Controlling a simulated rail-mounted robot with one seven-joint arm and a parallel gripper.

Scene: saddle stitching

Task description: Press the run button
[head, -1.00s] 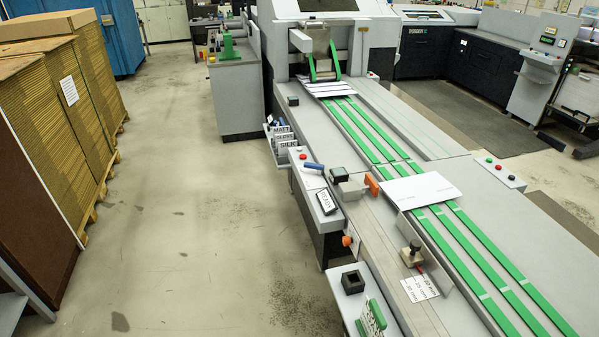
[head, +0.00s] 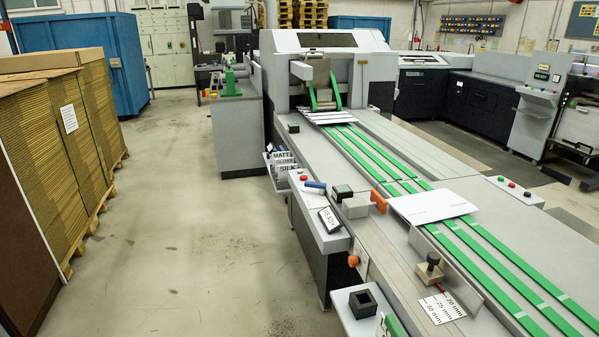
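No button in view carries a readable run label. I cannot tell which button is the run button. My gripper is not in view.
Green belts (head: 376,157) run along the machine bed, with a white sheet (head: 432,206) on them. An orange handle (head: 379,201) and a dark-knobbed slider (head: 430,268) stand beside them. Cardboard stacks (head: 50,140) stand at left. The floor (head: 190,220) between is clear.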

